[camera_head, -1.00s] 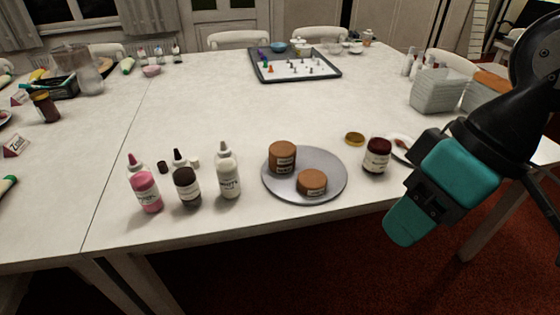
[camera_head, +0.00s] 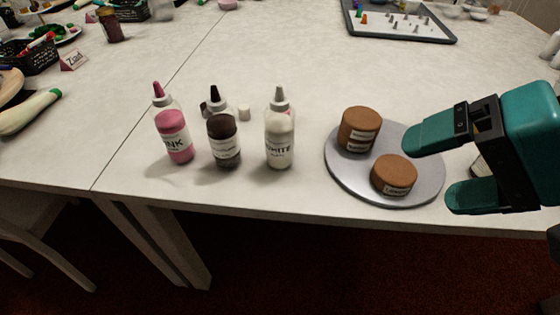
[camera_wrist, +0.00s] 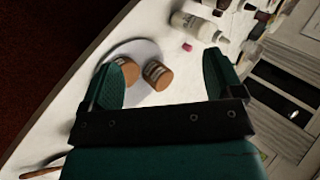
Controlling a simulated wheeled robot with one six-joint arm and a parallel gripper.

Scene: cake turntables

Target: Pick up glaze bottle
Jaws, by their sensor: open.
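Three glaze bottles stand upright in a row near the table's front edge: a pink bottle (camera_head: 175,140), a dark brown bottle (camera_head: 223,142) and a white bottle (camera_head: 279,140) labelled "WHITE". My gripper (camera_head: 432,168) is open and empty, its teal fingers pointing left over the right side of the grey turntable. It is well to the right of the bottles and touches none of them. In the wrist view, my gripper (camera_wrist: 168,62) shows open with a white bottle (camera_wrist: 197,27) beyond the fingers.
The grey turntable (camera_head: 345,175) holds two brown cakes, a taller one (camera_head: 360,129) and a lower one (camera_head: 394,175), between my gripper and the bottles. A tray (camera_head: 400,30) stands at the back.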

